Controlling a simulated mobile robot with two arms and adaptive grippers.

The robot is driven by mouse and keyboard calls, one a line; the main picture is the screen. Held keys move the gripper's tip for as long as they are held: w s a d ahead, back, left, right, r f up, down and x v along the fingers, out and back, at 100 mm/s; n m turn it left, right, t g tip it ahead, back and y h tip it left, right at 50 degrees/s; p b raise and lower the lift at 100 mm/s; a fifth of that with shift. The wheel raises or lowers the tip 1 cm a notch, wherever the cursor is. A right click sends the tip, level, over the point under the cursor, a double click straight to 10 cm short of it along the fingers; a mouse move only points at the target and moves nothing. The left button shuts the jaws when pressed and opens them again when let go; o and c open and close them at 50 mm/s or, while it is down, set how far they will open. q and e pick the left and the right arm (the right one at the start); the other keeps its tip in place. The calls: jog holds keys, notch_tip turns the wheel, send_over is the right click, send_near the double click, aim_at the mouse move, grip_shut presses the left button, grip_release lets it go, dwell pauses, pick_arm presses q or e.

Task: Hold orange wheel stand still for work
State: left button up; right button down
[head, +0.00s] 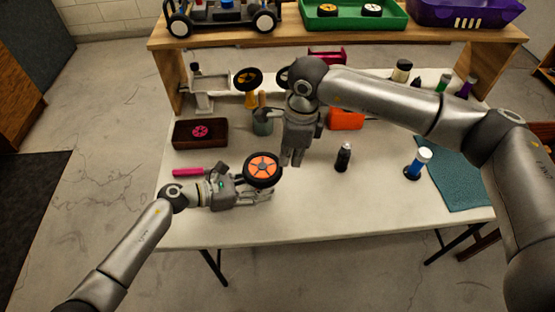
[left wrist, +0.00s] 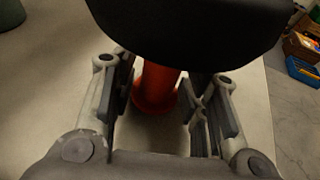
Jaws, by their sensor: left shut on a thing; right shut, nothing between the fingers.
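The orange wheel stand (left wrist: 157,88) shows in the left wrist view as an orange post with a round base on the white table. A black-tyred wheel with an orange hub (head: 262,168) sits over it; the tyre (left wrist: 190,35) hides the stand's top. In the head view the wheel hides most of the stand. My left gripper (head: 262,196) is low at the table, shut on the stand, with a finger on each side of the post. My right gripper (head: 291,160) is shut and empty, pointing down just right of the wheel.
A pink tool (head: 188,172) lies left of my left gripper. A brown tray (head: 183,135) with a pink hub is behind it. A dark bottle (head: 343,157) and a blue bottle (head: 417,164) stand right. The front right tabletop is clear. A wooden shelf (head: 450,34) spans the back.

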jog(key=shift+r, duration=0.2)
notch_tip(320, 180, up, 12)
jog(key=d, duration=0.1)
jog(key=shift+d+f, duration=0.15)
jog(key=shift+d, duration=0.1)
jog(key=shift+s, duration=0.1)
dwell(0.3)
pick_arm(q)
jog(key=o, duration=1)
jog(key=shift+o, duration=0.2)
jog(key=v, duration=1.2)
